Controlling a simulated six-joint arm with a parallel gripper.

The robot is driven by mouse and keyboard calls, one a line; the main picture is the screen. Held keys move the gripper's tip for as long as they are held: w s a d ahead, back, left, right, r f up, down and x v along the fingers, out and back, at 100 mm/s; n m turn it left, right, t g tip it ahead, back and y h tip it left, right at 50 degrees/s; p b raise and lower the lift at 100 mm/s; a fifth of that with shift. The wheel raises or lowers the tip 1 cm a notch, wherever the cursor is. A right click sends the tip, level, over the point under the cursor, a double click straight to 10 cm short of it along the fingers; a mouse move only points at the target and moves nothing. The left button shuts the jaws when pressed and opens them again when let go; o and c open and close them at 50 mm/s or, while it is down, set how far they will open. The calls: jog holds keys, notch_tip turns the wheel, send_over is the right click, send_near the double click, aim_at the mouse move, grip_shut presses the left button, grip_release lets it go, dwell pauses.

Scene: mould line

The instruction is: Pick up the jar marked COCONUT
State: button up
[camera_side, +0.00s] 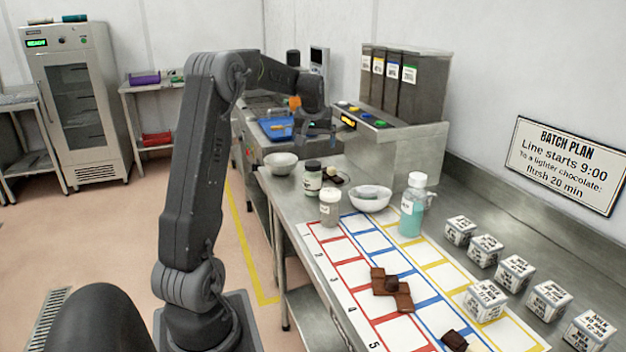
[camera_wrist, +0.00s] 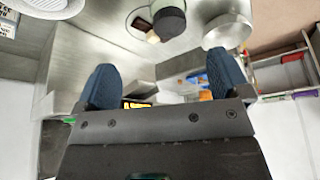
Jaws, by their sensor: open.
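Two small jars stand on the steel bench. My gripper (camera_side: 318,130) is above the bench, behind the jars in the side view. In the wrist view my gripper (camera_wrist: 160,78) has its two blue fingers wide apart with nothing between them. A dark-lidded jar (camera_wrist: 168,24) shows beyond the fingertips, at the top.
A white bowl (camera_side: 370,203) and a bottle of teal liquid (camera_side: 412,210) stand beside the jars. A metal bowl (camera_side: 281,165) is to their left. Chocolate pieces (camera_side: 392,290) lie on the coloured grid. Several labelled cubes (camera_side: 487,250) line the right. A machine (camera_side: 390,140) stands behind.

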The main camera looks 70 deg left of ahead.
aim_at(313, 164)
jog(key=x, duration=0.3)
jog(key=a+x, duration=0.1)
jog(key=x, duration=0.5)
jog(key=shift+s+a+r, duration=0.2)
jog(key=shift+s, duration=0.2)
jog(key=shift+a+x, duration=0.2)
jog(key=shift+x, duration=2.8)
jog(key=shift+w+r, duration=0.1)
jog(key=shift+r, duration=0.05)
jog(key=c, duration=1.2)
jog(key=shift+o, duration=0.2)
